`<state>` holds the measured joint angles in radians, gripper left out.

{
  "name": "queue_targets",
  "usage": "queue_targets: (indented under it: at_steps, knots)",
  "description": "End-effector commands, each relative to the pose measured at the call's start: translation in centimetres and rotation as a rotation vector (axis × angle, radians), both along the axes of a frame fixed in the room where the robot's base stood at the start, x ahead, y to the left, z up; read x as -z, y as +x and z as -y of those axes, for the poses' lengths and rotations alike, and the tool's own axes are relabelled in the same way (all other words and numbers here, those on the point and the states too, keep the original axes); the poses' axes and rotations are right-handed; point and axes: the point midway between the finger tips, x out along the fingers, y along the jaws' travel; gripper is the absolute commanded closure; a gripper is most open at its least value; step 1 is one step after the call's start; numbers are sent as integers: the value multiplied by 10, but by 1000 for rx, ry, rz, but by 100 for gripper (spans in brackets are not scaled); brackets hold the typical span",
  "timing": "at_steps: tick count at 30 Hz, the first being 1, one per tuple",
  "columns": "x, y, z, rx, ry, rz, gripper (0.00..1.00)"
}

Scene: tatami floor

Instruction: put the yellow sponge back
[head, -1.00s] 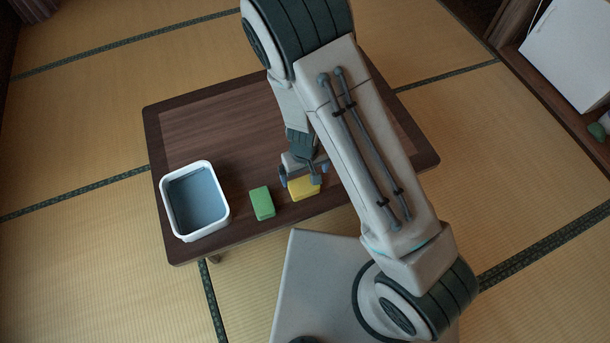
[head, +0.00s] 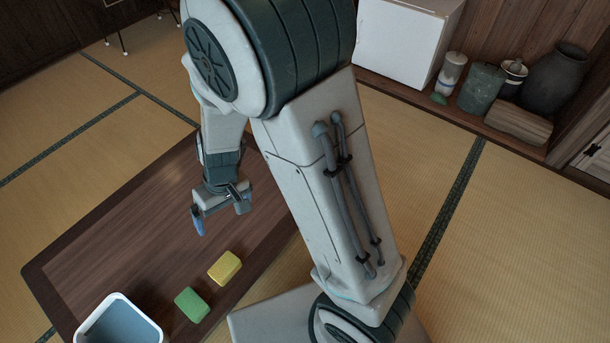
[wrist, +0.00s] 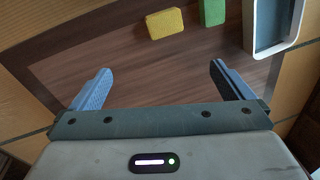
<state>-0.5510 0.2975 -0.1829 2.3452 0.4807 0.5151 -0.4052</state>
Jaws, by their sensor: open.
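The yellow sponge (head: 225,267) lies on the low wooden table, just right of and behind a green sponge (head: 192,304). In the wrist view the yellow sponge (wrist: 165,23) lies beyond my fingertips, and the green sponge (wrist: 212,12) is beside it. My gripper (head: 222,222) is open and empty above the table, apart from the yellow sponge. In the wrist view its two blue fingers (wrist: 160,78) stand wide apart with bare table between them.
A white bin (head: 120,322) stands on the table (head: 150,225) at the near left. Along the right wall a ledge holds a white box (head: 405,40), a green canister (head: 482,87), a dark vase (head: 552,80) and a wooden block (head: 518,122). Tatami floor is open at right.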

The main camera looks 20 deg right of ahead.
Motion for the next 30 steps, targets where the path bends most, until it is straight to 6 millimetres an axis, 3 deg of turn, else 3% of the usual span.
queue_targets:
  at_steps: [1, 6, 13, 18, 21, 30]
  knots:
    - [-20, 0, 14, 30, 14, 12, 0]
    - [-72, -13, 61, 113, 11, 33, 0]
    - [-124, -48, 126, 243, -65, 80, 0]
    - [-144, -71, 158, 322, -133, 107, 0]
    - [-149, -79, 167, 346, -156, 114, 0]
    - [-151, -82, 170, 355, -165, 114, 0]
